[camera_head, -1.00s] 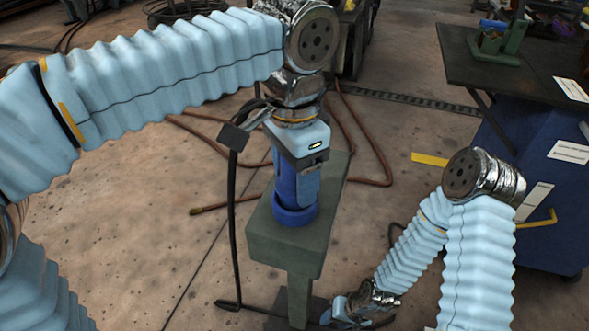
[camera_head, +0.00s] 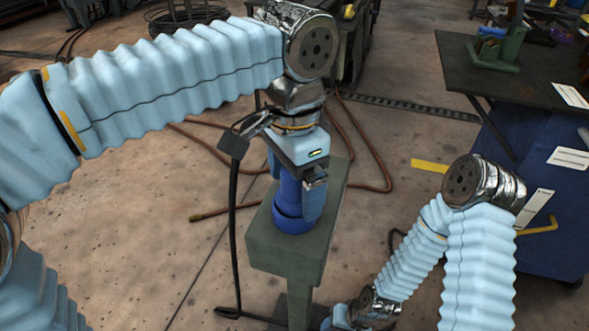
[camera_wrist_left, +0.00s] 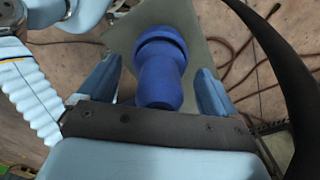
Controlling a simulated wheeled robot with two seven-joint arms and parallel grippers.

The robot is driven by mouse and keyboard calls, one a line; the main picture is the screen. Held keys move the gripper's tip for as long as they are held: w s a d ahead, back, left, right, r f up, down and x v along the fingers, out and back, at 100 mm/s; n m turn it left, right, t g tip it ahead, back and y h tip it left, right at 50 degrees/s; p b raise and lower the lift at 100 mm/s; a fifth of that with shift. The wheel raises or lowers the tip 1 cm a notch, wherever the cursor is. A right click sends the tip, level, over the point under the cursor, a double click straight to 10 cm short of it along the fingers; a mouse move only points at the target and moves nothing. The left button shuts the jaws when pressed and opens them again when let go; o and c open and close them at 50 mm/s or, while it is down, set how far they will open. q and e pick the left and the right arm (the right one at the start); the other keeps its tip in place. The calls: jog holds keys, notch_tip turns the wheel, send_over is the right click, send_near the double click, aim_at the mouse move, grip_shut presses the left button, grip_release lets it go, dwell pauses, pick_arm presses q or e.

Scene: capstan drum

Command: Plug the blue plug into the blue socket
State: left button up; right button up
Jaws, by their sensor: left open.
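The blue plug (camera_head: 288,199) stands on the grey-green pedestal (camera_head: 284,255), its lower end at a wider blue ring, which looks like the blue socket (camera_head: 291,224). In the left wrist view the plug (camera_wrist_left: 160,82) meets the ring (camera_wrist_left: 160,46) in line; how deep it sits cannot be told. My left gripper (camera_head: 296,190) points down over the plug. Its fingers are open, one on each side, with visible gaps in the left wrist view (camera_wrist_left: 159,72). My right gripper (camera_head: 345,316) is low at the bottom edge, partly cut off; its jaws are unclear.
A black cable or strap (camera_head: 233,230) hangs left of the pedestal to the floor. Brown hoses (camera_head: 370,170) lie behind it. A dark workbench (camera_head: 500,75) with a blue cabinet (camera_head: 550,150) stands at right.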

pick_arm(q)
notch_tip(320, 180, up, 14)
jog(key=p, duration=0.4)
jog(key=shift+f, duration=0.15)
